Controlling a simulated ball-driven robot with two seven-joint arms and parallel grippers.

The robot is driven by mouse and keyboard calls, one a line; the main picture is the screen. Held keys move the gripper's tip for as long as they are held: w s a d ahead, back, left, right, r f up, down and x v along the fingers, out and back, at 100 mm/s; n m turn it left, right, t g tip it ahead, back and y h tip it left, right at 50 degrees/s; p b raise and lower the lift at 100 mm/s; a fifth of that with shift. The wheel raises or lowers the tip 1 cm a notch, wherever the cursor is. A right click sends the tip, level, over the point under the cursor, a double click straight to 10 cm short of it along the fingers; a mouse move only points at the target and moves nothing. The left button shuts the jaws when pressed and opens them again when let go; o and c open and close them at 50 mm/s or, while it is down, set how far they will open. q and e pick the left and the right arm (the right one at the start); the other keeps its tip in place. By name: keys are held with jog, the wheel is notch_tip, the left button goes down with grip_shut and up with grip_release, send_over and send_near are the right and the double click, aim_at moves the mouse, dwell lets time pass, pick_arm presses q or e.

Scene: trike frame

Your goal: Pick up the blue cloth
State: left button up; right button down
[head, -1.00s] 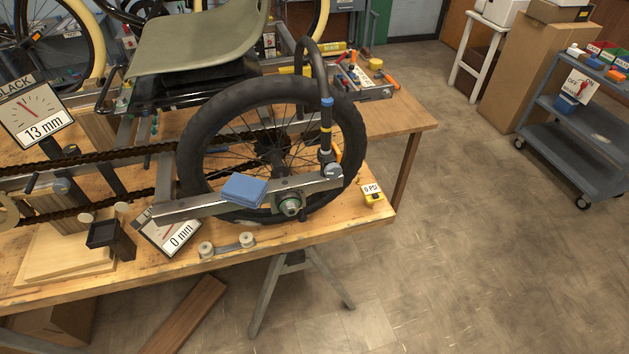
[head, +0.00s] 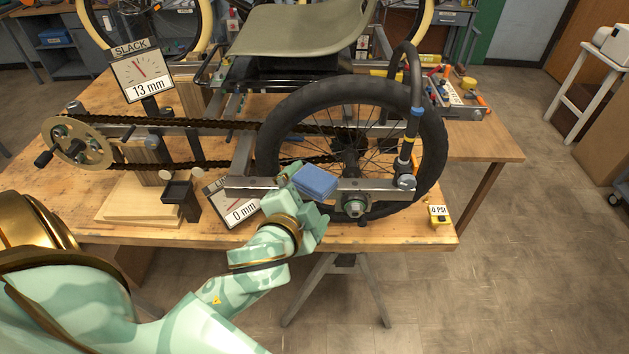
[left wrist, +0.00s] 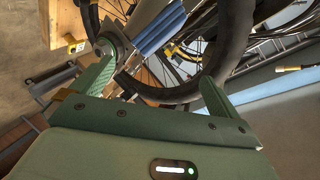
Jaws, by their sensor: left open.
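The blue cloth (head: 316,181) is a folded pad on the metal rail (head: 376,185) beside the wheel hub. It also shows in the left wrist view (left wrist: 157,28), at the top, beyond the fingers. My left gripper (head: 303,196) is at the near left side of the cloth in the head view and covers part of the rail. In the left wrist view its two green fingers (left wrist: 155,88) stand wide apart with nothing between them. I cannot tell whether a finger touches the cloth. My right gripper is not in view.
The black tyre (head: 290,110) stands just behind the cloth. The chain (head: 190,123) runs left to a chainring. A yellow 0 PSI gauge (head: 439,214) sits at the bench's right corner.

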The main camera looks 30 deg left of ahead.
pick_arm(q)
jog(key=w+d+r+m+t+h, duration=0.2)
jog(key=w+d+r+t+h, duration=0.15)
jog(key=r, duration=0.35)
jog(key=w+d+r+m+t+h, duration=0.2)
jog(key=d+r+m+t, duration=0.15)
jog(key=r, duration=0.25)
jog(key=s+d+r+m+g+h, duration=0.35)
jog(key=d+m+g+h, duration=0.45)
jog(key=m, duration=0.3)
jog(key=s+d+r+m+g+h, duration=0.2)
jog(key=d+r+m+g+h, duration=0.3)
jog(key=d+m+h, duration=0.45)
jog(key=m+g+y, duration=0.2)
jog(key=g+y, duration=0.4)
jog(key=y, duration=1.4)
send_near(314, 177)
notch_tip(314, 177, down, 3)
jog(key=shift+w+a+f+b, duration=0.15)
jog(key=shift+w+f+b, duration=0.05)
jog(key=shift+b, duration=0.3)
jog(key=f, duration=0.4)
jog(key=w+f, duration=0.1)
jog(key=shift+f, duration=0.4)
jog(key=c, duration=0.9)
